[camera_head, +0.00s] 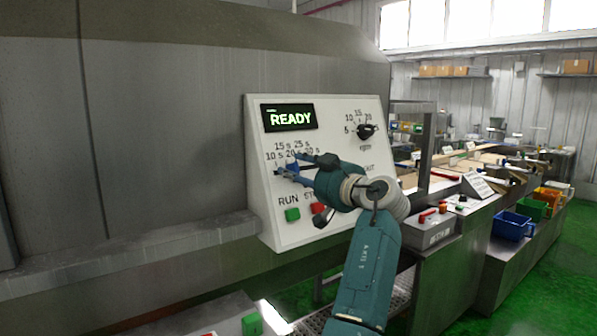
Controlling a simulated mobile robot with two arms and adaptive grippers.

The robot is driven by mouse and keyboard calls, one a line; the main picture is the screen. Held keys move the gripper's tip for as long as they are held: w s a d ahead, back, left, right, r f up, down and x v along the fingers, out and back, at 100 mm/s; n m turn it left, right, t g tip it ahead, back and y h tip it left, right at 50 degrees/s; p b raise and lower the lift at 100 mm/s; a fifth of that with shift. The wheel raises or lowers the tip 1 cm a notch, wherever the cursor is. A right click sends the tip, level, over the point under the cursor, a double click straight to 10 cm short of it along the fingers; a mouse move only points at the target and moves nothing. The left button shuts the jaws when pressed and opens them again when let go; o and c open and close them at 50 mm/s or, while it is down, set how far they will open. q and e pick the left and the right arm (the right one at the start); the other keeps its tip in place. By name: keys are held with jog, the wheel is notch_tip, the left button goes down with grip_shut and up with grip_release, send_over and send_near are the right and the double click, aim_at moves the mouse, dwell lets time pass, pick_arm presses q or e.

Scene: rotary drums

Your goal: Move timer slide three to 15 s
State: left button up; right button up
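The pale control panel (262,202) on the large grey machine carries a timer scale (283,147) marked from 10 s to 30 s. My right gripper is not in view.
The panel's display (289,118) reads READY. A black rpm dial (366,131) is at upper right. A green RUN button (292,215) and a red button (317,208) sit below the gripper. A workbench with blue (512,226), green and yellow bins stands to the right.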

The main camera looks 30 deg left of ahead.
pick_arm(q)
jog(key=shift+w, duration=0.15)
jog(key=shift+d+f, duration=0.1)
jog(key=shift+d, duration=0.1)
jog(key=v, duration=0.7)
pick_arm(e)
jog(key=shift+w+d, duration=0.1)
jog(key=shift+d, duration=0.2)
